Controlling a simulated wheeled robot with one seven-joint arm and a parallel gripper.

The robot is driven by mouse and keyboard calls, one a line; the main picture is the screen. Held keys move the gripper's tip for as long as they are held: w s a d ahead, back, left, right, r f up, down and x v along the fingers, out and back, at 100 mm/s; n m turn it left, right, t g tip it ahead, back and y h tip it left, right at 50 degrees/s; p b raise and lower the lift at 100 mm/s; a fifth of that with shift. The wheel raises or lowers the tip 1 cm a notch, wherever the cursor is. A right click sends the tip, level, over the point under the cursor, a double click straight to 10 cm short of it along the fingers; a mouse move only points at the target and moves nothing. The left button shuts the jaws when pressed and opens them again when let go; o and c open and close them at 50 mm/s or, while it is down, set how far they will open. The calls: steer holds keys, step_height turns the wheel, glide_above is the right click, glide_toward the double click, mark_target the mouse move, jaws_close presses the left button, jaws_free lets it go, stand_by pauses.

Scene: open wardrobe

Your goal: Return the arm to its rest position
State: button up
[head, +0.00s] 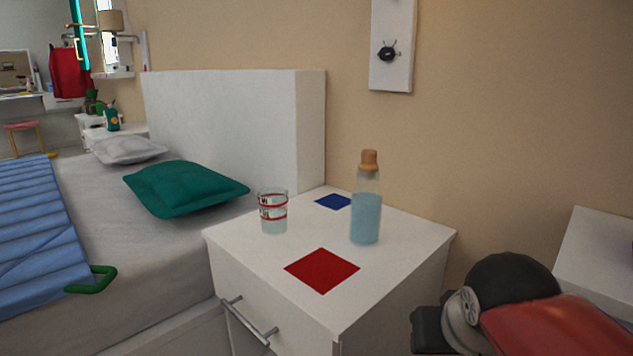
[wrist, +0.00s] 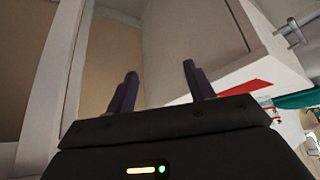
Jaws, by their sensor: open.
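My gripper (wrist: 160,70) shows in the wrist view, its two dark fingers apart with nothing between them. In the head view, parts of my red and black arm fill the lower right corner, beside the white nightstand (head: 390,275). The fingertips cannot be made out there. In the wrist view the nightstand (wrist: 190,45) appears tilted, behind and beyond the fingers. I cannot tell the exact gap between the fingers and its side.
On the nightstand stand a glass (head: 273,213) and a corked bottle of blue liquid (head: 366,205), with a red square (head: 322,270) and a blue square (head: 333,201). A bed (head: 170,225) is left; another white surface (head: 600,250) is at right.

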steer(key=s+a+f+n, duration=0.1)
steer(key=s+a+f, duration=0.1)
steer(key=s+f, duration=0.45)
step_height(320, 180, up, 13)
steer(key=p, duration=1.3)
steer(key=shift+w+g+y, duration=0.25)
steer(key=shift+g+y, duration=0.15)
